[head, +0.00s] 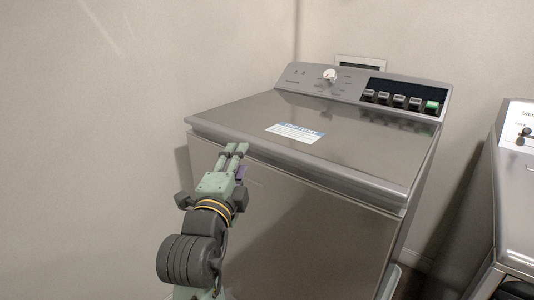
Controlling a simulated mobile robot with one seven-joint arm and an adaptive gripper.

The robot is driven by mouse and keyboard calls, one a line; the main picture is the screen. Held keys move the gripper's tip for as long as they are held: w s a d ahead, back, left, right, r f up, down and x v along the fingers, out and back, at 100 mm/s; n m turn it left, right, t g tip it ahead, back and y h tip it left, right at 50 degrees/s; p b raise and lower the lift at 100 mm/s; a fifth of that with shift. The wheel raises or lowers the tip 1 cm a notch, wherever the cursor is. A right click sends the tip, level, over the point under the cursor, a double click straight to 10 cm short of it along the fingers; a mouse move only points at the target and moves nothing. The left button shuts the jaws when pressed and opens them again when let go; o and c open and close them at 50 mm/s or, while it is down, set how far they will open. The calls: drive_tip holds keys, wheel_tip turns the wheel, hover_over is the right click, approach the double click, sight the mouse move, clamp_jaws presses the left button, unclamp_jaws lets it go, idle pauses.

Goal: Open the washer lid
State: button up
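The washer (290,225) is a grey metal top-loader standing against the wall. Its lid (340,140) lies flat and closed, with a blue and white label (295,133) on top. The lid's front edge (300,162) faces me. My gripper (237,149) is at the front left of that edge, with its fingers pointing at it. The fingers look close together, and whether a small gap is between them is hard to tell. I cannot tell whether the fingertips touch the lid edge.
A control panel (360,88) with a white knob (330,75) and several buttons rises at the washer's back. A second appliance (517,190) stands at the right, with a gap between. Plain wall (90,130) is at left.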

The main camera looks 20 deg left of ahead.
sight(265, 150)
drive_tip(key=w+f, duration=0.1)
drive_tip(key=w, duration=0.3)
drive_tip(key=w+d+m+h+p, duration=0.1)
drive_tip(key=w, duration=0.3)
drive_tip(key=w+f+m+g+p, duration=0.1)
drive_tip(key=w, duration=0.2)
drive_tip(key=shift+w+d+f+h, duration=0.3)
drive_tip(key=shift+w+d+f, duration=0.05)
drive_tip(key=shift+w+d, duration=0.05)
drive_tip(key=shift+c, duration=0.4)
clamp_jaws()
